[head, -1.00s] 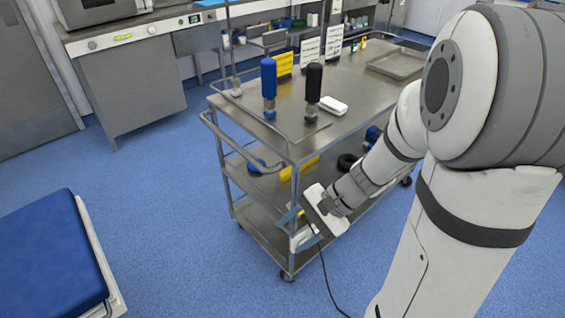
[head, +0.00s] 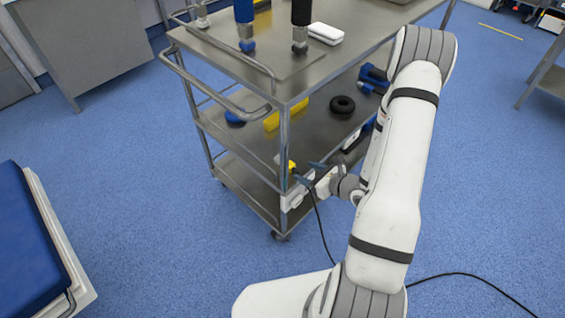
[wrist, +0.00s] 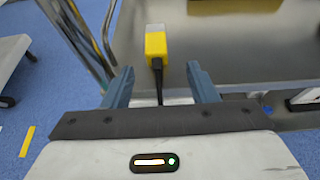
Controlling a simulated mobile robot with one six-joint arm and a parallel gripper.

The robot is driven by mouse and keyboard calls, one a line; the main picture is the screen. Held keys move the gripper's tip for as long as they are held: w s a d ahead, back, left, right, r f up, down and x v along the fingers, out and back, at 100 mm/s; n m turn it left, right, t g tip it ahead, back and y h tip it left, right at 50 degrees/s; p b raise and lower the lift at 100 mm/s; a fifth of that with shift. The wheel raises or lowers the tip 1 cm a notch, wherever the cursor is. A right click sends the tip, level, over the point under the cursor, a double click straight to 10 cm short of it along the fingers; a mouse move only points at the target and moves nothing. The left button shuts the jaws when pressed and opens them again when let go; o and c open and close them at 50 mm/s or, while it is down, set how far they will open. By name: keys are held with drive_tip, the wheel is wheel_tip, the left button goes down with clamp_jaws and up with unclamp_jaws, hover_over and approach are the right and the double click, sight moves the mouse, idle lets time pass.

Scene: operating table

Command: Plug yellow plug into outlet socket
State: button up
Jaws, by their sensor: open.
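The yellow plug (head: 291,166) is near the front corner post of the steel cart, with a black cable hanging from it. In the wrist view the yellow plug (wrist: 155,42) is just ahead of my fingertips, and its black cable runs back between them. My gripper (wrist: 160,73) is open, with a blue-grey finger on each side and clear of the plug. In the head view my gripper (head: 310,174) is beside the corner post. A white box (head: 297,196), perhaps the outlet, is low on that post; its socket face cannot be made out.
The cart's middle shelf (head: 240,143) holds a yellow block (head: 285,113), a black ring (head: 342,104) and a blue tool (head: 374,78). The corner post (head: 284,140) is close to my gripper. A blue padded bench (head: 35,240) stands left; blue floor lies between.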

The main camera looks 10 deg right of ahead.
sight(293, 167)
drive_tip(key=x, duration=0.2)
drive_tip(key=b+x, duration=0.1)
drive_tip(key=x, duration=0.4)
drive_tip(key=shift+a+r, duration=0.25)
drive_tip(key=shift+r, duration=0.1)
drive_tip(key=c, duration=1.1)
